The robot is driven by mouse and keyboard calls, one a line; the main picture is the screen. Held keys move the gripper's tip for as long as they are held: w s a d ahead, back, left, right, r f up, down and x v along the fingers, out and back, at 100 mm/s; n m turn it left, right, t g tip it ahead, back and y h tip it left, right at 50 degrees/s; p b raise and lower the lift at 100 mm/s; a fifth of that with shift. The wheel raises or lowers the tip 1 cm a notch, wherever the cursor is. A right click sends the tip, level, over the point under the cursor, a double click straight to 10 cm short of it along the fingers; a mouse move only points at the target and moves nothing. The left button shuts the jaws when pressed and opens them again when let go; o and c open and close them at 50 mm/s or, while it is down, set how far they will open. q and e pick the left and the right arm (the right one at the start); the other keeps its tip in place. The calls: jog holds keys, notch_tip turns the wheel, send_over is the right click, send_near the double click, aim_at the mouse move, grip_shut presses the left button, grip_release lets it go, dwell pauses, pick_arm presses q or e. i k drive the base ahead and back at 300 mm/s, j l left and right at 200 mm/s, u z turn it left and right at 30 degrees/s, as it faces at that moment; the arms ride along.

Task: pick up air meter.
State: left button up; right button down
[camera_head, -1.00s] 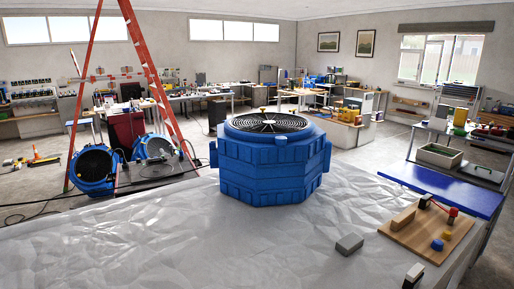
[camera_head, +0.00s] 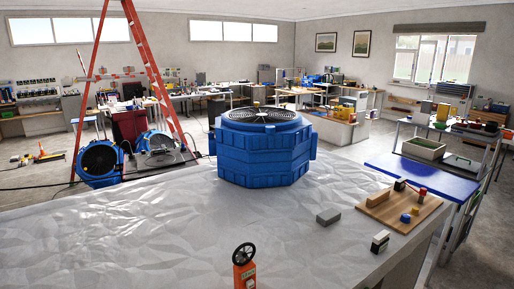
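An orange handheld device with a round black vaned wheel on top (camera_head: 244,265), which looks like the air meter, stands at the bottom edge of the head view. Its lower part is cut off by the frame. It is on or just in front of the sheet-covered table (camera_head: 130,235). Neither of my grippers is in view.
A large blue air mover (camera_head: 262,150) stands on the table behind the orange device. A grey block (camera_head: 328,216), a small black-and-white block (camera_head: 380,241) and a wooden board (camera_head: 398,210) with small coloured parts lie to the right. The sheet around the orange device is mostly clear.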

aim_at(243, 271)
jog(key=k+l, duration=0.15)
jog(key=k, duration=0.3)
jog(key=k+l, duration=0.1)
jog(key=k, duration=0.35)
